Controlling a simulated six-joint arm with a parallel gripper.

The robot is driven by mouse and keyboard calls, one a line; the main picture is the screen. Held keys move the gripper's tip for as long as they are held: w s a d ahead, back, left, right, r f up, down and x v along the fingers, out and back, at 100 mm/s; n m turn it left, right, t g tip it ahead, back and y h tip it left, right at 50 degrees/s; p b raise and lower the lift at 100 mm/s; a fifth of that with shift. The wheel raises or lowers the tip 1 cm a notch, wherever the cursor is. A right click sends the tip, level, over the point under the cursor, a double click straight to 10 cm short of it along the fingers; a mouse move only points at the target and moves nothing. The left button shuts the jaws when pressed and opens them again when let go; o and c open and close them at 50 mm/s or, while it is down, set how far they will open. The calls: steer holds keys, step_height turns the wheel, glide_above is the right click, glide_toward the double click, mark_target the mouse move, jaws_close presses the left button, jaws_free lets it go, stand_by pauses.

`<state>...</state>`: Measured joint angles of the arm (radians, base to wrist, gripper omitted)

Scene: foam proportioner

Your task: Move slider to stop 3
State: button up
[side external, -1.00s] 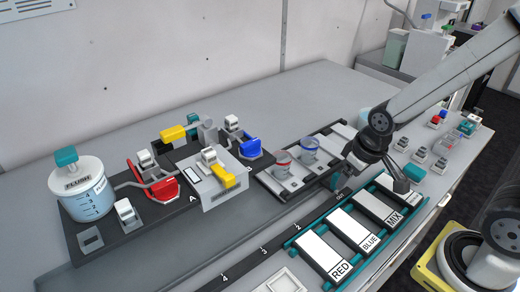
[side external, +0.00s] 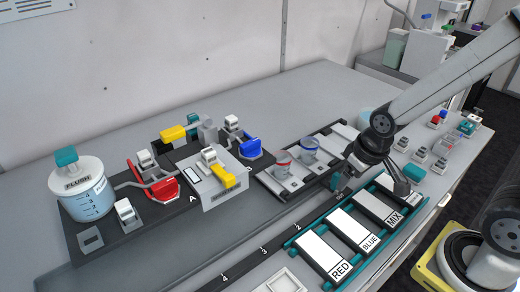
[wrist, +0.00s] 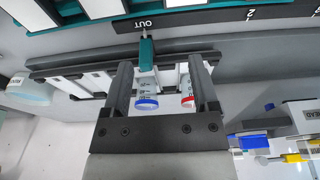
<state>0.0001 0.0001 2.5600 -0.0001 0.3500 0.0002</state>
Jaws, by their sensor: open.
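The slider is a grey-white tray (side external: 272,183) on dark rails, carrying a red-rimmed cup (side external: 282,162) and a blue-rimmed cup (side external: 309,148). Its teal handle (wrist: 147,55) points at the OUT mark in the wrist view. The dark scale strip (side external: 245,262) shows marks 4, 3 and 2; stop 3 (side external: 263,250) is left of the slider in the side view. My gripper (wrist: 160,66) is open, with its fingers either side of the handle in the wrist view; contact cannot be told. In the side view my gripper (side external: 341,186) hides most of the handle.
A teal-framed rack (side external: 294,240) with RED, BLUE and MIX panels lies in front of the scale strip. The dispenser block (side external: 225,195) with its yellow lever and the FLUSH jar (side external: 85,200) stand left of the slider. Small bottles stand at the right.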

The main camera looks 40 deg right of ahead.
mark_target(337, 175)
steer(key=shift+c, duration=1)
steer(key=shift+w+d+r+g, duration=0.15)
steer(key=shift+w+d+g, duration=0.3)
steer(key=shift+w, duration=0.45)
steer(key=shift+w+d+r+g, duration=0.15)
steer(key=shift+w+d+g, duration=0.25)
steer(key=shift+w, duration=0.45)
steer(key=shift+w+d+r+g, duration=0.15)
steer(key=shift+w+d+g, duration=0.3)
steer(key=shift+w, duration=0.45)
steer(key=shift+f, duration=0.1)
steer(key=shift+f, duration=3.8)
steer(key=shift+c, duration=0.2)
jaws_close()
